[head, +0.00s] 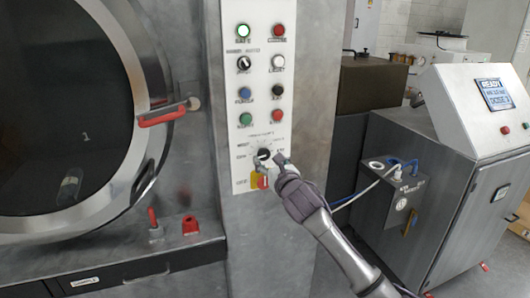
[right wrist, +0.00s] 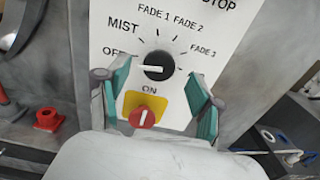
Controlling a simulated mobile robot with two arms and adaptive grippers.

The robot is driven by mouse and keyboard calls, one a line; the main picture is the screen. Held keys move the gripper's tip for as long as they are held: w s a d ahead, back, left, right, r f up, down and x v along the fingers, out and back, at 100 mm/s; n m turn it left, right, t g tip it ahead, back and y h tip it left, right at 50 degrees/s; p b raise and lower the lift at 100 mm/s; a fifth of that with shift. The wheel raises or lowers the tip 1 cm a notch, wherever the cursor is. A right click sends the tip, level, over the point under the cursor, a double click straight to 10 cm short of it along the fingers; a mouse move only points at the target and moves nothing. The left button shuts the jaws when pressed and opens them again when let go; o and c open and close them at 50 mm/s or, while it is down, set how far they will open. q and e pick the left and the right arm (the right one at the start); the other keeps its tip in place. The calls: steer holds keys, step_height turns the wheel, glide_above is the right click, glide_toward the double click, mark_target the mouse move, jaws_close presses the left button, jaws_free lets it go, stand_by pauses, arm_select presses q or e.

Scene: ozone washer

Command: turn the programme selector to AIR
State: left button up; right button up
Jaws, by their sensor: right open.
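The programme selector (right wrist: 158,66) is a round black knob on a white panel. Its white pointer line points left, towards the OFF label, in the right wrist view. OFF, MIST, FADE 1, FADE 2 and FADE 3 are printed around it; I cannot see an AIR label, and my right finger covers part of the dial's lower right. In the head view the selector (head: 264,154) is low on the panel. My right gripper (head: 270,160) is open, with its teal-padded fingers (right wrist: 160,84) on either side of the knob, apart from it. My left gripper is not in view.
Just below the selector is a red rotary switch (right wrist: 143,117) on a yellow plate, marked ON. Several buttons and lamps fill the panel (head: 266,16) above. The round door (head: 148,60) with a red handle (head: 162,116) is left; a steel console (head: 455,110) stands right.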

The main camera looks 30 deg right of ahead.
mark_target(265, 154)
steer(key=x, duration=0.3)
steer(key=shift+w, duration=0.3)
steer(key=shift+c, duration=0.3)
steer(key=c, duration=1)
steer(key=shift+p, duration=0.3)
steer(key=shift+c, duration=0.2)
